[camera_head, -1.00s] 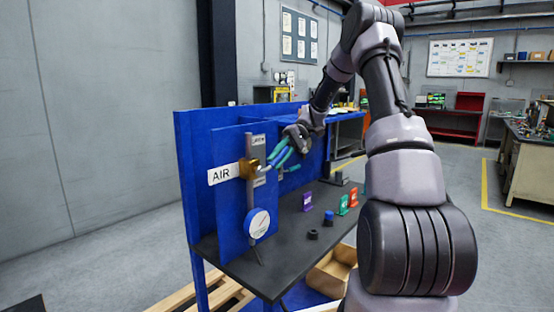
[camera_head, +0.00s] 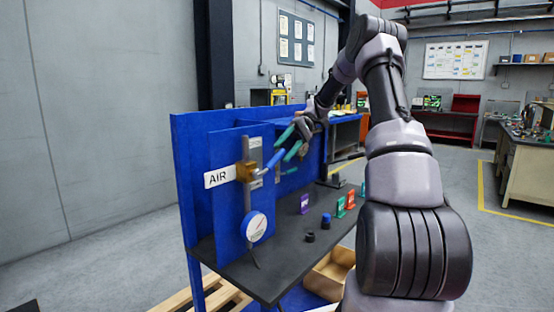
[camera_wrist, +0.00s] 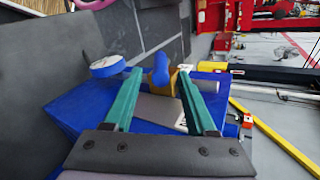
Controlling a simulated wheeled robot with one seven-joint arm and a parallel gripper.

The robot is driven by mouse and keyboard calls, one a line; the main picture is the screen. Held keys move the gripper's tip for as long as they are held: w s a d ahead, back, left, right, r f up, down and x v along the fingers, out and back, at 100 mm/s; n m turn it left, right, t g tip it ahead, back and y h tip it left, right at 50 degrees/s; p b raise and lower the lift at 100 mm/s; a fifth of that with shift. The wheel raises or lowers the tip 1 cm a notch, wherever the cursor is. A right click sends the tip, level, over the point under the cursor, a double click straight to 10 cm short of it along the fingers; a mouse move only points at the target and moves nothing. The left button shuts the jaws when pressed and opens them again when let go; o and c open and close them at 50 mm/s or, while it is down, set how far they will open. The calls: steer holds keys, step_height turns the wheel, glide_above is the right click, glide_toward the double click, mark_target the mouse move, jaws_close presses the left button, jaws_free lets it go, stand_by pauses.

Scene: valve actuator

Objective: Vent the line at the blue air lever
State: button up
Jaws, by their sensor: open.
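The blue air lever (camera_head: 274,159) sticks out to the right and slightly up from a brass valve (camera_head: 246,171) on the blue panel, beside the AIR label (camera_head: 218,177). My gripper (camera_head: 281,143) has teal fingers spread apart, just above and right of the lever's end, with nothing held. In the wrist view, my gripper (camera_wrist: 159,73) is open, and the lever (camera_wrist: 161,64) and yellow-looking valve (camera_wrist: 151,80) show between the fingertips. I cannot tell whether a finger touches the lever. A round gauge (camera_head: 256,227) sits below the valve; it also shows in the wrist view (camera_wrist: 106,66).
A dark bench top (camera_head: 285,255) stands in front of the panel. It holds a purple tag (camera_head: 304,204), a blue-topped part (camera_head: 326,220), a black ring (camera_head: 310,237) and green and orange tags (camera_head: 350,200). A cardboard box (camera_head: 328,272) is below.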

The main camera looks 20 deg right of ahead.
mark_target(270, 164)
steer(key=shift+v, duration=2.4)
